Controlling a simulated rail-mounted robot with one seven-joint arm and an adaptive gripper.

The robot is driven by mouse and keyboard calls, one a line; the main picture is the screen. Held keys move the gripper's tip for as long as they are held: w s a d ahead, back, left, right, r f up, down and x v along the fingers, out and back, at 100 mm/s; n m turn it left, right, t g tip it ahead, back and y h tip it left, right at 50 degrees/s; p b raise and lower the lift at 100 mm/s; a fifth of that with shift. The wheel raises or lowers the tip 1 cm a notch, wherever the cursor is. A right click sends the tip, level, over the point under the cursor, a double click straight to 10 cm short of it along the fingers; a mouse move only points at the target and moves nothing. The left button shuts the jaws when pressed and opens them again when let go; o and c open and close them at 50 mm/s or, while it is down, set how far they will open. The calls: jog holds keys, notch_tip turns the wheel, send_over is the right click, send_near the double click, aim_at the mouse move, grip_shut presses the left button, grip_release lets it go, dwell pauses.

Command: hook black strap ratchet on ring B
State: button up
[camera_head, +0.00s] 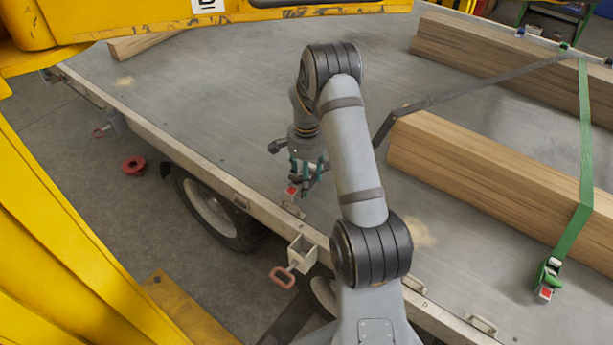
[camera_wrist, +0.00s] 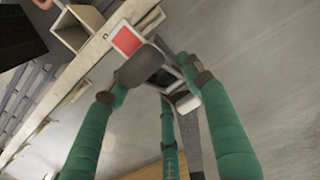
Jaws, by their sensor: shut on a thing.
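My gripper (camera_head: 306,172), with teal fingers, is shut on the black strap ratchet just above the trailer deck's near edge. The ratchet shows a red patch (camera_head: 292,190) in the head view. In the wrist view the ratchet (camera_wrist: 140,66) sits between the fingertips (camera_wrist: 158,88), its red and white end pointing toward the deck edge. The black strap (camera_head: 460,92) runs from the lumber to my gripper, partly hidden behind my arm. A small metal ring fitting (camera_head: 293,208) lies on the edge rail just below the ratchet. I cannot read a label B there or see hook contact.
Lumber stacks (camera_head: 480,165) lie on the right of the deck (camera_head: 200,100). A green strap (camera_head: 586,130) with its own ratchet (camera_head: 546,280) crosses them. A stake pocket (camera_head: 302,252) stands out from the edge. Yellow framework (camera_head: 40,230) fills the left.

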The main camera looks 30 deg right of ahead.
jog(key=shift+f+b, duration=1.65)
jog(key=shift+f, duration=0.75)
jog(key=o, duration=1.5)
jog(key=shift+o, duration=0.2)
notch_tip(320, 180, up, 12)
jog(key=shift+r, duration=0.1)
